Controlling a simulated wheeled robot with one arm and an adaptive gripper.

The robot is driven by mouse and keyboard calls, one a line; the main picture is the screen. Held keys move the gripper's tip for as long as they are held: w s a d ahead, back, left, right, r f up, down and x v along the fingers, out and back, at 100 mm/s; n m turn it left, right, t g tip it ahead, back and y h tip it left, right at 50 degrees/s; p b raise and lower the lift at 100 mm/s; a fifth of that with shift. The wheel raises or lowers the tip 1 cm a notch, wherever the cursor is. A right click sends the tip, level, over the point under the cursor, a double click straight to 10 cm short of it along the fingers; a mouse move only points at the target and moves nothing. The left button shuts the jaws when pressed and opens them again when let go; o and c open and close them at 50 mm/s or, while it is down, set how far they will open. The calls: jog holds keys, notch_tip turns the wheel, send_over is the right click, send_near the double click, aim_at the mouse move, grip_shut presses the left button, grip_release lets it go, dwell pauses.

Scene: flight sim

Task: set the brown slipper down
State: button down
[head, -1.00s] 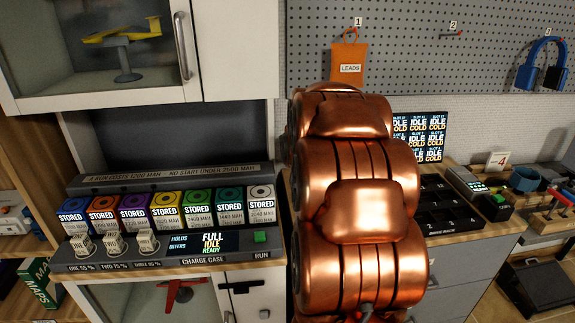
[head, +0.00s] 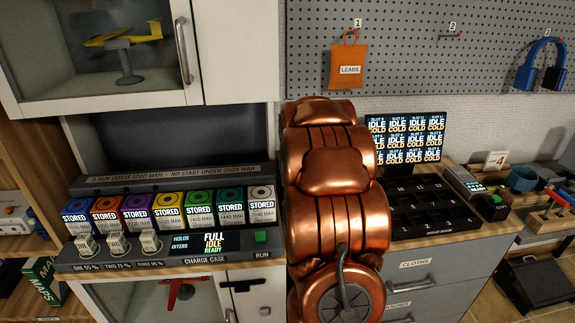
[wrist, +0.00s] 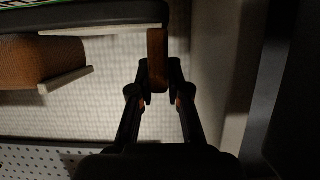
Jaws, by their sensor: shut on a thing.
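In the wrist view my gripper (wrist: 159,88) is shut on a narrow brown piece, which I take as part of the brown slipper (wrist: 157,55). The piece stands between the fingertips and reaches up to a dark shape with a pale edge. How much of the slipper this is cannot be told. A brown textured shape with a pale strip (wrist: 40,62) lies to the left, apart from the fingers; what it is stays unclear. In the head view neither the gripper nor the slipper shows; my copper arm fills the middle.
The charge case (head: 200,250) with several coloured packs stands left of my arm. A black slotted tray (head: 430,212) and a slot screen (head: 405,138) are to its right, above grey drawers (head: 420,268). An orange LEADS pouch (head: 348,66) hangs on the pegboard (head: 420,40).

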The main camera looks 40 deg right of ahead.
jog(key=shift+f+p, duration=0.6)
jog(key=shift+f, duration=1.5)
jog(key=shift+w+d+f, duration=0.15)
jog(key=shift+f, duration=0.15)
jog(key=shift+f, duration=0.2)
jog(key=c, duration=1.1)
grip_release()
jog(key=shift+r, duration=0.1)
jog(key=shift+c, duration=0.2)
jog(key=shift+r, duration=0.15)
